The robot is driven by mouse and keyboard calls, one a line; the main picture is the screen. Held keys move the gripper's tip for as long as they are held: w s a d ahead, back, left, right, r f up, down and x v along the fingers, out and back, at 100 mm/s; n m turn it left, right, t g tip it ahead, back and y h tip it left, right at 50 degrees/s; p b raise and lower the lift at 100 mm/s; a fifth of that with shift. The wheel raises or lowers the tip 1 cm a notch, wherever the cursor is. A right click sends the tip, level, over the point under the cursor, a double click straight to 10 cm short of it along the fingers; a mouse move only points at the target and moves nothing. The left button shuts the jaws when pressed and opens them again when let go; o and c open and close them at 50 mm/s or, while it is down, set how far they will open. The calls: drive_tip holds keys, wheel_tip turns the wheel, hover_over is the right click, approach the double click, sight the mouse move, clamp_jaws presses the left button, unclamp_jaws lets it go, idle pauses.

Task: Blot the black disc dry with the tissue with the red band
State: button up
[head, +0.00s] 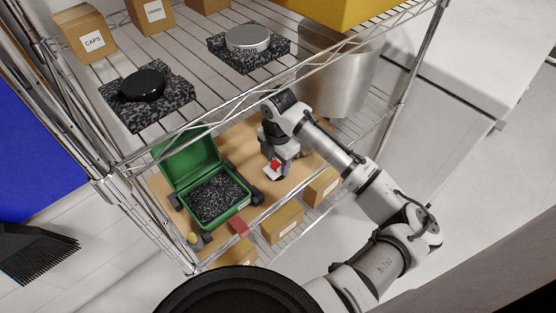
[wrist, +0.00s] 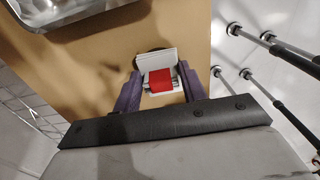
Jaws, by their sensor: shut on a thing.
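My gripper (head: 275,170) is low over the brown board of the lower shelf, to the right of the open green case. It is shut on the white tissue with the red band (wrist: 160,78), which sits between the purple fingers in the wrist view. The tissue also shows in the head view (head: 273,167). A dark rounded edge (wrist: 138,59) shows just past the tissue, mostly hidden; I cannot tell whether they touch or what it is. A black disc (head: 142,84) lies on a speckled foam block (head: 170,106) on the upper shelf.
The green case (head: 182,160) stands open with speckled foam inside. A silver disc (head: 247,38) lies on another foam block. Cardboard boxes (head: 283,221) line the lower shelf's front. A metal container (wrist: 70,10) is near my gripper. Wire shelving and posts (head: 418,60) surround the arm.

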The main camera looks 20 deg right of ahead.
idle(0.3)
drive_tip(key=shift+r+p, duration=2.55)
drive_tip(key=shift+r, duration=0.95)
